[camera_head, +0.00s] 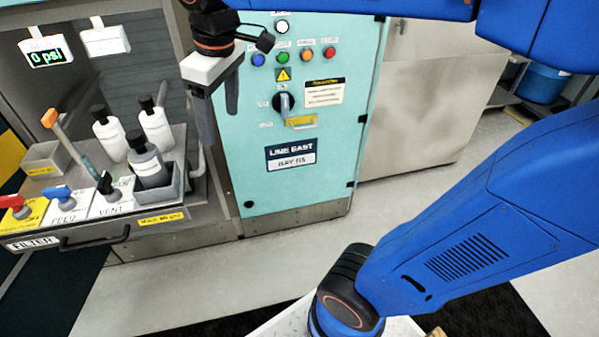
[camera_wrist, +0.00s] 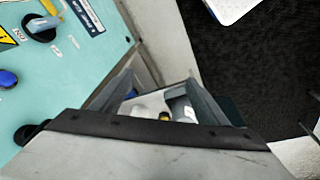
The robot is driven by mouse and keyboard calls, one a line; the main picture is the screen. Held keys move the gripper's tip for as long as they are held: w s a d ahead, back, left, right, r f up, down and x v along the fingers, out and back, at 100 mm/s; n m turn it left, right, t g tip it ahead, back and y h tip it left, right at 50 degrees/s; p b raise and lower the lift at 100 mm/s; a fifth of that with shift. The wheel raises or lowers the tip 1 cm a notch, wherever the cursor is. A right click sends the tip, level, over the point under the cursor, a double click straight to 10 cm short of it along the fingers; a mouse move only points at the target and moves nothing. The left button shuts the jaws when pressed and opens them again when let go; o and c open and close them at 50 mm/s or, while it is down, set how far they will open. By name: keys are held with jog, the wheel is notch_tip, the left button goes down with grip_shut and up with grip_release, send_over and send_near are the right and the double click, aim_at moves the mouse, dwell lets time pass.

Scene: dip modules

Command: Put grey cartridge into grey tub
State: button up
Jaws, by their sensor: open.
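A grey cartridge (camera_head: 148,167) with a black cap is on the filter bench at the left of the head view. It leans slightly, and its lower part is inside a grey tub (camera_head: 177,184) whose front wall hides its base. My gripper (camera_head: 220,122) is open and empty, pointing down in front of the teal cabinet, up and to the right of that tub and apart from it. In the wrist view the open fingers (camera_wrist: 158,95) frame small white and grey shapes, too unclear to name.
Two white bottles (camera_head: 110,134) (camera_head: 157,128) with black caps stand behind the cartridge. Another grey tub (camera_head: 44,160) is at the left, beside an orange-handled lever (camera_head: 55,125). Red, blue and black valve handles line the bench front. The teal cabinet (camera_head: 320,110) stands right of the bench.

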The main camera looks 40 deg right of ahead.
jog(key=s+d+f+m+t, duration=0.2)
jog(key=s+d+f+m, duration=0.5)
jog(key=s+d+f, duration=0.3)
notch_tip(320, 180, down, 2)
jog(key=s, duration=0.2)
jog(key=shift+s+d+f+t+h, duration=0.15)
jog(key=shift+s+d+t+h, duration=0.15)
jog(key=shift+d, duration=0.05)
jog(key=shift+c, duration=0.6)
